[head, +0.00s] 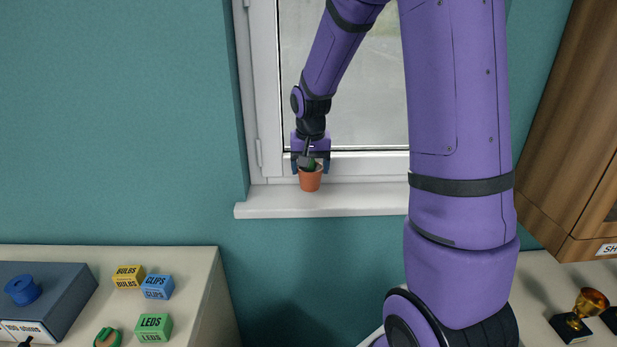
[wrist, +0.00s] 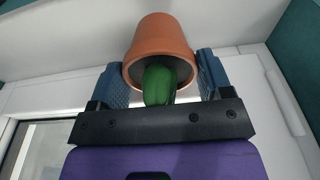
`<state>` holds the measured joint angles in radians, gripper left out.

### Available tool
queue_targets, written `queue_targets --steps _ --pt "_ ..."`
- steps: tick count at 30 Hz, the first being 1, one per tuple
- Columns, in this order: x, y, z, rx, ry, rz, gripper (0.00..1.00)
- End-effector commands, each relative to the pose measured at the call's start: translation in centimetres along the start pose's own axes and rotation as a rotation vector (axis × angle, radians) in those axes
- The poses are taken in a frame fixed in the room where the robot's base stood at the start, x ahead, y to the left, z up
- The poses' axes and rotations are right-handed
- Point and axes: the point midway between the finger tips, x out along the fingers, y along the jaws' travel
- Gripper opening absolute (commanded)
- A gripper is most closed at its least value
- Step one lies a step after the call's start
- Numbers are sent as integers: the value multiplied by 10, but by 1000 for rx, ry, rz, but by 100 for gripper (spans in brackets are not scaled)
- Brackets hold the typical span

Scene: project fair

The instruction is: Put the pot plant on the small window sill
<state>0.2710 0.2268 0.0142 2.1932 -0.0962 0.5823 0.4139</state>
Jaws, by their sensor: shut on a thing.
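The pot plant is a terracotta pot (head: 310,181) with a green cactus-like plant in it. It also shows in the wrist view as a pot (wrist: 161,38) with the green plant (wrist: 159,85) pointing toward the camera. My gripper (head: 311,164) is shut on the pot plant, with a blue finger on either side of it. The small window sill (head: 270,204) is white and runs below the window. The pot appears upright at the sill, left of its middle; whether its base touches the sill I cannot tell.
The window frame (head: 268,90) stands just behind my gripper. At lower left, a table (head: 200,258) holds yellow (head: 128,277), blue (head: 157,287) and green (head: 153,328) labelled blocks. A wooden cabinet (head: 560,130) and a trophy (head: 585,312) are at right. Bare sill lies left of the pot.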

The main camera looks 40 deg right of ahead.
Motion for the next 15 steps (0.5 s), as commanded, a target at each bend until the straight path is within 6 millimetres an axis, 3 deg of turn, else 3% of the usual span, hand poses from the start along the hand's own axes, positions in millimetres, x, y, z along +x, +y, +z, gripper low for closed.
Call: queue_targets --steps 3,9,15 --pt "3 -6 -7 -1 0 0 44" --pt "32 -4 -1 0 -3 1 44" --pt "36 -4 -1 0 2 -1 44"
